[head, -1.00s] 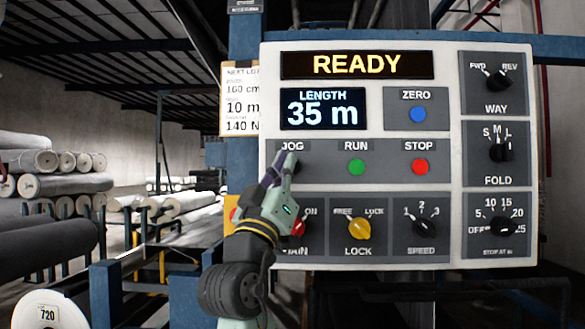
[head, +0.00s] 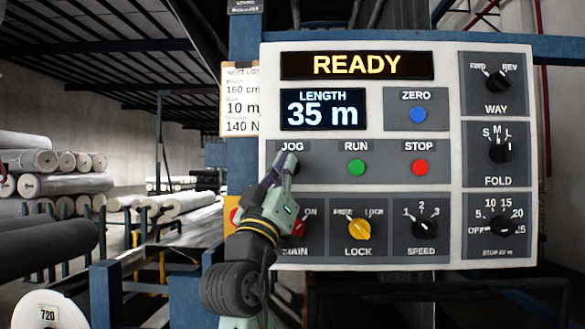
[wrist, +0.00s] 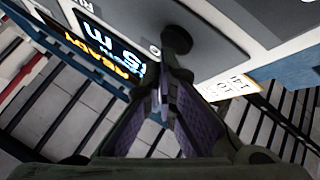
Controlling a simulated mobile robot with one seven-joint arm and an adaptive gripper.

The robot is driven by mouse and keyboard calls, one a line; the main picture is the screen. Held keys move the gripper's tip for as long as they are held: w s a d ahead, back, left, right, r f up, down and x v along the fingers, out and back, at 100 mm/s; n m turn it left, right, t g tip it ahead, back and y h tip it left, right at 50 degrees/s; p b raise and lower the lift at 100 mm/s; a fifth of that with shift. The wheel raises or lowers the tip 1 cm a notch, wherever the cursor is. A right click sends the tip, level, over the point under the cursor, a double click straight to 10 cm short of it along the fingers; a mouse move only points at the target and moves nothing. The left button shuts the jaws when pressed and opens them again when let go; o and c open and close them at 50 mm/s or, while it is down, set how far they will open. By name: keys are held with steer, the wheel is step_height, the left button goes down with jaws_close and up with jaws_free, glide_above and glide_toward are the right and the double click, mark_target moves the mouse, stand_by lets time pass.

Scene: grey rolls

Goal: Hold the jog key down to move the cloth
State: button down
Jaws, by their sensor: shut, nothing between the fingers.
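The jog key is a dark round button under the JOG label on the control panel (head: 375,180). My gripper (head: 278,168) covers most of it in the head view, and only its dark right edge (head: 296,163) shows. In the wrist view the key (wrist: 177,40) stands out from the grey plate, just beyond my fingertips (wrist: 170,74). My gripper is shut and empty, its tips pointing at the key. I cannot tell whether they touch it. The upper display (head: 357,65) reads READY and the length display (head: 323,109) reads 35 m.
The green RUN button (head: 357,167) and red STOP button (head: 420,167) are right of the key. The red MAIN switch (head: 297,228) sits below it, partly behind my gripper. The yellow LOCK knob (head: 359,229) is beside that. Cloth rolls (head: 60,185) lie on racks at left.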

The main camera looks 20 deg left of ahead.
steer(key=shift+w+a, duration=0.15)
steer(key=shift+w, duration=0.4)
stand_by(1.9)
steer(key=shift+s, duration=0.1)
stand_by(2.2)
steer(key=shift+s+d, duration=0.25)
steer(key=shift+s, duration=0.5)
steer(key=shift+s, duration=0.1)
steer(key=s, duration=0.2)
steer(key=s+d, duration=0.1)
steer(key=s, duration=0.1)
steer(key=shift+s+d+b, duration=0.2)
steer(key=shift+s+b, duration=0.15)
steer(key=shift+b, duration=0.05)
